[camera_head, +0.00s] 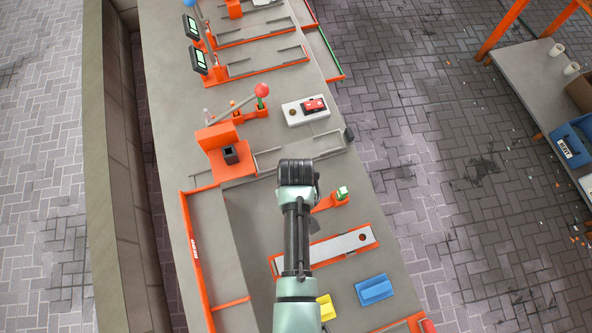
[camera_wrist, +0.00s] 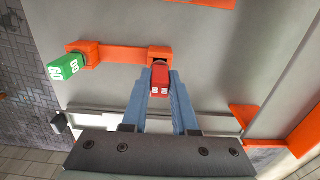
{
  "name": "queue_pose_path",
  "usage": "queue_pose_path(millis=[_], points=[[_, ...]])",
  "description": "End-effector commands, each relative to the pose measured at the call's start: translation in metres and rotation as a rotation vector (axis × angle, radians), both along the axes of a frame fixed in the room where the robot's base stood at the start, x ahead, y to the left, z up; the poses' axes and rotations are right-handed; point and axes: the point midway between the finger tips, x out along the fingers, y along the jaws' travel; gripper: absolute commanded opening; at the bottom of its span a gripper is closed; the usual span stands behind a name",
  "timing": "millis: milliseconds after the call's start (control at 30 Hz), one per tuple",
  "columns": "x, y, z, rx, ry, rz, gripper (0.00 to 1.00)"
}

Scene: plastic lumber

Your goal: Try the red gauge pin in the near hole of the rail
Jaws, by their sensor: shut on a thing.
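My gripper (camera_wrist: 160,88) is shut on the red gauge pin (camera_wrist: 160,78), whose head shows white marks. The pin is at the right block of an orange holder (camera_wrist: 122,53), with a dark opening (camera_wrist: 153,56) visible there. I cannot tell whether its lower end is inside. A green pin (camera_wrist: 66,66) stands in the holder's left block; it also shows in the head view (camera_head: 343,192). The pale grey rail (camera_head: 330,248) lies in an orange frame nearer the front. One hole (camera_head: 363,237) shows at its right end; my arm covers part of the rail. The red pin is hidden in the head view.
A blue block (camera_head: 374,289) and a partly hidden yellow block (camera_head: 326,307) lie in front of the rail. Behind my gripper are an orange fixture (camera_head: 232,165), a red-knobbed lever (camera_head: 262,91) and a white plate (camera_head: 293,114).

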Motion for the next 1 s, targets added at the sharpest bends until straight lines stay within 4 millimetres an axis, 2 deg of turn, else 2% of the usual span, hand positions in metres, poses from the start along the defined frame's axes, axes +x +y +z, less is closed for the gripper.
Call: queue_pose_path(millis=[1000], points=[[0.000, 0.000, -0.016, 0.000, -0.001, 0.000, 0.00]])
